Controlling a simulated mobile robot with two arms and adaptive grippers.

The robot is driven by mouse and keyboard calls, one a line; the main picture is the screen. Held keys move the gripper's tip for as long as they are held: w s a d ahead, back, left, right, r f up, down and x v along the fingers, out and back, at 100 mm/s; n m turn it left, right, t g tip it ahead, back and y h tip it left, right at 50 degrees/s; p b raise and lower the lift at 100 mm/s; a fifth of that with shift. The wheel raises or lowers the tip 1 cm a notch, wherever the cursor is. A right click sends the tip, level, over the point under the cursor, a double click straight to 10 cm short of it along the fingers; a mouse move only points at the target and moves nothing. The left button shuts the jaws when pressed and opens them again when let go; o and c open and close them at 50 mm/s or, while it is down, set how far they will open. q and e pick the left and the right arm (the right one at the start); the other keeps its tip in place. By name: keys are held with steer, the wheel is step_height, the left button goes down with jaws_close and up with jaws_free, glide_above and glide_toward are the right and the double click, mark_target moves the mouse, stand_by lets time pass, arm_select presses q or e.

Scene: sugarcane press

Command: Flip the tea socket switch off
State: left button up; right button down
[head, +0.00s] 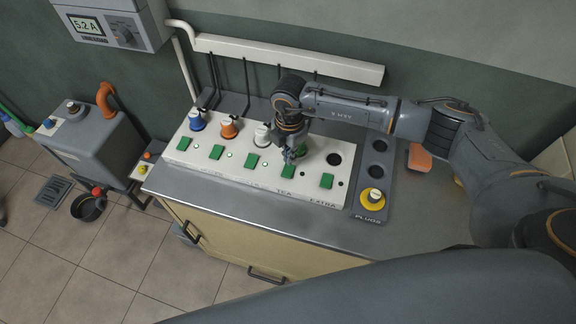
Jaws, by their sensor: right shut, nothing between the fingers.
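A white socket panel (230,178) with a row of green switches lies on the metal-topped counter. The tea switch (288,171) is the green one above the printed TEA label, second from the right. My right gripper (291,157) is shut and empty, pointing down just behind the tea switch. Its fingertips are close to the switch; I cannot tell if they touch. The gripper hides the tea socket, and the switch's tilt is too small to read. My left gripper is not in view.
Blue (197,121), orange (229,127) and white (262,135) plugs stand in sockets left of the gripper. The extra socket (334,159) is empty. A dark plug tray (371,213) holds a yellow plug (374,197) at right. Cables hang behind from a white duct (290,58).

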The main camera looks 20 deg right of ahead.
mark_target(289, 167)
steer(key=shift+r+p, duration=1.35)
steer(key=shift+r, duration=0.85)
steer(key=shift+f, duration=0.1)
